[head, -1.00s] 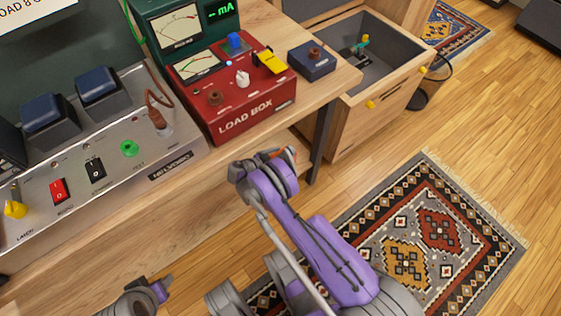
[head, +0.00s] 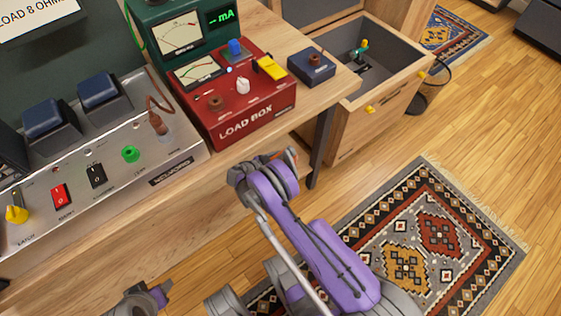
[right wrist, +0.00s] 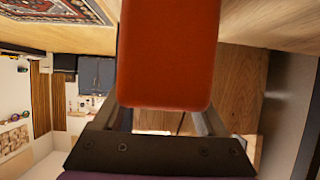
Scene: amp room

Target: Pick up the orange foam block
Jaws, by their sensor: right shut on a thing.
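The orange foam block (right wrist: 170,55) fills the upper middle of the right wrist view, held between the fingers of my right gripper (right wrist: 165,118). In the head view my right gripper (head: 285,158) is in front of the bench edge, below the red load box. Only a small orange sliver of the block (head: 291,155) shows there; the rest is hidden by the gripper. My left gripper (head: 158,296) is at the bottom edge of the head view, partly cut off, and its fingers are not clear.
The wooden bench carries the red load box (head: 235,120), a small blue box (head: 312,67) and a metal switch panel (head: 110,180). An open drawer (head: 385,85) with small items is at upper right. A patterned rug (head: 430,250) lies on the floor.

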